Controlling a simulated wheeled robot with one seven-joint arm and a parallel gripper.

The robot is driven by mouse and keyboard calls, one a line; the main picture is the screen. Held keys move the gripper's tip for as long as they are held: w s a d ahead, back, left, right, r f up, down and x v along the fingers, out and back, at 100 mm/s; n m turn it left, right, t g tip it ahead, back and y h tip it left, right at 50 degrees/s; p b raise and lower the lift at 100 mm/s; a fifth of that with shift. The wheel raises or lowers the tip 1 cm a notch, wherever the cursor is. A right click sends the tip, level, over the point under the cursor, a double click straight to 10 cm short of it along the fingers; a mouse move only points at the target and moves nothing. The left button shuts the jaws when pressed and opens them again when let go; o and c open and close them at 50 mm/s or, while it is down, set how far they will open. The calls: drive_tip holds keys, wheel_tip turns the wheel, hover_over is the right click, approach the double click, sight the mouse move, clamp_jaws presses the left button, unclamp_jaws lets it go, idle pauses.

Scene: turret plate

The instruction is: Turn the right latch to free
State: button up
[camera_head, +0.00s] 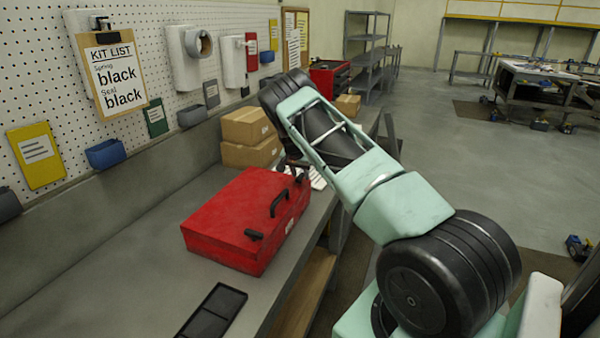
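A red toolbox (225,215) sits shut on the grey workbench, its front face turned to the lower right. A black handle (279,203) is on its front. A black latch (254,235) shows left of the handle near the lid's edge. A small dark part (300,178) near the front's right end looks like the right latch; its turn cannot be read. My pale green and black arm rises from the lower right and passes close beside the box in the picture. Dark parts, perhaps of my gripper (291,160), show behind the arm; the fingers cannot be made out.
A black divided tray (212,312) lies on the bench's near edge. Cardboard boxes (249,141) stand behind the toolbox. A pegboard with a kit-list clipboard (118,82), bins and dispensers runs along the left. The bench (125,250) left of the toolbox is clear.

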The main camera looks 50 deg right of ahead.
drive_tip(key=shift+s+a+f, duration=0.1)
drive_tip(key=shift+s+a, duration=0.25)
clamp_jaws()
drive_tip(key=shift+w+d, duration=0.15)
drive_tip(key=shift+b, duration=0.5)
drive_tip(key=n+b, duration=0.2)
drive_tip(key=shift+d+f+t+b, duration=0.15)
drive_tip(key=shift+d+t+b, duration=0.05)
drive_tip(key=shift+t+b, duration=0.2)
drive_tip(key=n+b, duration=0.1)
drive_tip(key=b, duration=0.1)
drive_tip(key=n+t+y+b, duration=0.1)
drive_tip(key=n+b, duration=0.3)
drive_tip(key=shift+s+d+y+b, duration=0.2)
drive_tip(key=shift+d+y+b, duration=0.1)
drive_tip(key=shift+b, duration=0.05)
drive_tip(key=n+y+b, duration=0.1)
drive_tip(key=n, duration=0.2)
drive_tip(key=n+t+y+b, duration=0.1)
drive_tip(key=n+b, duration=0.1)
drive_tip(key=shift+d+r+n, duration=0.2)
drive_tip(key=shift+n, duration=0.2)
drive_tip(key=n+y, duration=0.2)
drive_tip(key=n, duration=0.3)
drive_tip(key=shift+r+b, duration=0.1)
drive_tip(key=shift+b, duration=0.3)
